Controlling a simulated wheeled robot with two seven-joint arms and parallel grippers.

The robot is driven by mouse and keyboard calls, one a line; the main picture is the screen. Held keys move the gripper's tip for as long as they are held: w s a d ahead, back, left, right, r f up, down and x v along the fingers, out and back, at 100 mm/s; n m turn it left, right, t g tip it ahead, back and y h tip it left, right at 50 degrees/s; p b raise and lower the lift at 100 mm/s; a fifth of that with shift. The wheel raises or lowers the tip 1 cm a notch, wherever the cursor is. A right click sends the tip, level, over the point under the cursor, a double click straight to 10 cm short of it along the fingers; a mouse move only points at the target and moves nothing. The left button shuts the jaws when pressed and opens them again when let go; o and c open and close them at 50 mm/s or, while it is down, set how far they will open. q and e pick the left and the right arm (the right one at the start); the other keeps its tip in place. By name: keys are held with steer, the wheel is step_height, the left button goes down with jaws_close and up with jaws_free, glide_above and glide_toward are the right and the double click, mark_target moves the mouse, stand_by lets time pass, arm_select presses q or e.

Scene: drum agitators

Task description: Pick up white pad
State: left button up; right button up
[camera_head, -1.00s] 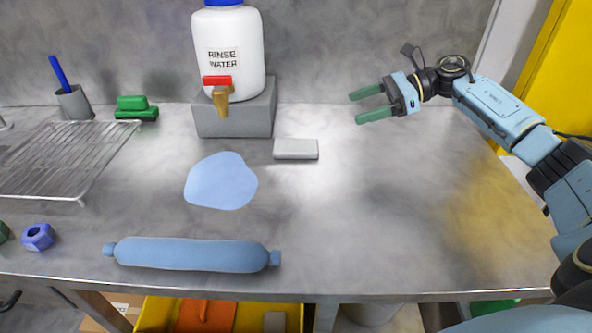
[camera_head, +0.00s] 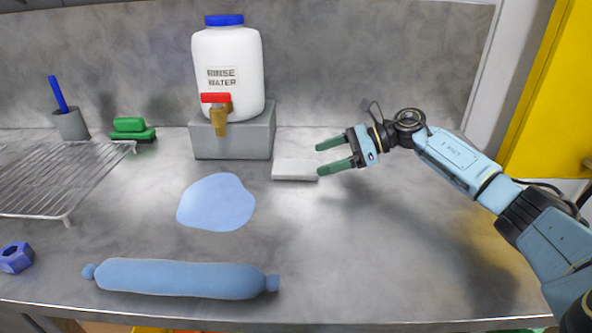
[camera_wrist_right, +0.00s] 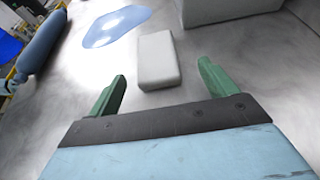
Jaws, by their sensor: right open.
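The white pad (camera_head: 294,170) is a small pale rectangular block lying flat on the grey bench, in front of the rinse water stand. My right gripper (camera_head: 328,157) is open and empty, with its green fingertips just right of the pad in the head view. In the right wrist view the pad (camera_wrist_right: 158,60) lies just beyond and between the open fingers (camera_wrist_right: 163,84), and no finger appears to touch it. My left gripper is in neither view.
A white rinse water jug (camera_head: 229,75) with a tap sits on a grey block (camera_head: 250,138) behind the pad. A blue puddle shape (camera_head: 216,202), a blue cylinder (camera_head: 180,279), a wire rack (camera_head: 60,180) and green blocks (camera_head: 132,130) lie left.

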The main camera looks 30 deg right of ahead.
mark_target(305, 165)
steer(key=x, duration=0.5)
steer(key=shift+s+a+f, duration=0.1)
steer(key=shift+s+a, duration=0.05)
steer(key=shift+s, duration=0.1)
steer(key=c, duration=1.1)
